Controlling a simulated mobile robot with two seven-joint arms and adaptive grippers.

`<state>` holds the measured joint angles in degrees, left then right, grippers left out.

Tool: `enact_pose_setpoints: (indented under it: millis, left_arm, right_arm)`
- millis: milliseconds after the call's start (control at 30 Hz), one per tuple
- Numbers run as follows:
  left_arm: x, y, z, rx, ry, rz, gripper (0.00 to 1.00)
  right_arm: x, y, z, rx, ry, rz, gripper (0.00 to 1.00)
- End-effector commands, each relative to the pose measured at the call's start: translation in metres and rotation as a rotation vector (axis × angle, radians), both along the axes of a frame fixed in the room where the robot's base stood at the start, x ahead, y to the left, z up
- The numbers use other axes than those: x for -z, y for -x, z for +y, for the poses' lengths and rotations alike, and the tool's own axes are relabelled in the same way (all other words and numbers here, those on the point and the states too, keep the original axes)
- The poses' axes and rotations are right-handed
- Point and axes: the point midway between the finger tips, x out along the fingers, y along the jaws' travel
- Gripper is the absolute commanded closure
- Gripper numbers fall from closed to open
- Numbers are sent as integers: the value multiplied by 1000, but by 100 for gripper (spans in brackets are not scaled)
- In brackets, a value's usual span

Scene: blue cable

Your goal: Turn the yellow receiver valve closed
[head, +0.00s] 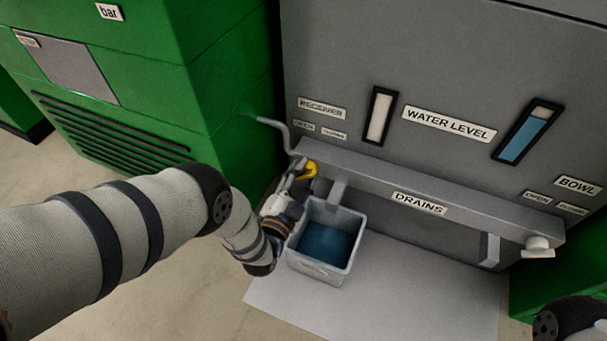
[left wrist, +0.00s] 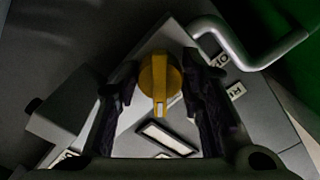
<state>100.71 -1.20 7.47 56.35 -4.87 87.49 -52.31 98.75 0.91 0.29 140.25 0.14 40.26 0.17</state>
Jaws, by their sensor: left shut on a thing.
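The yellow receiver valve (head: 310,169) sits at the left end of the grey drain beam, under the RECEIVER label (head: 322,108). In the left wrist view the yellow valve (left wrist: 158,78) shows a round knob with a bar handle running down the picture. My left gripper (head: 298,180) reaches it from the lower left and is shut on it. In the left wrist view the dark fingers of my left gripper (left wrist: 161,95) stand on either side of the valve. In the head view the gripper partly hides the valve. My right gripper is out of view.
A grey bin (head: 338,271) with blue water stands close right of my left gripper. A bent grey pipe (head: 284,135) rises beside the valve. A white bowl valve (head: 538,246) is at the beam's right end. A green cabinet (head: 195,80) stands at the left.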

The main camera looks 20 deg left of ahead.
Motion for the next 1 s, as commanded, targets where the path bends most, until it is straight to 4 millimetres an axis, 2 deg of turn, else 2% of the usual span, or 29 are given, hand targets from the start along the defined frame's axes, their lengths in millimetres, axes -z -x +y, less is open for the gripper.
enact_pose_setpoints:
  millis: [400,433,500,833,933,1000]
  left_arm:
    - [2,1,1,-3,-9,4,92]
    - [2,1,1,-3,-8,4,62]
    - [2,1,1,-3,-8,4,47]
    - [1,3,1,-1,-7,3,46]
    - [2,18,1,-1,-6,6,46]
    - [2,36,2,0,-7,8,46]
  right_arm:
    - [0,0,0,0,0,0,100]
    - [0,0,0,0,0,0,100]
    - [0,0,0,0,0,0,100]
    - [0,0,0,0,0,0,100]
    - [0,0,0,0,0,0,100]
    - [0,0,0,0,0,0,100]
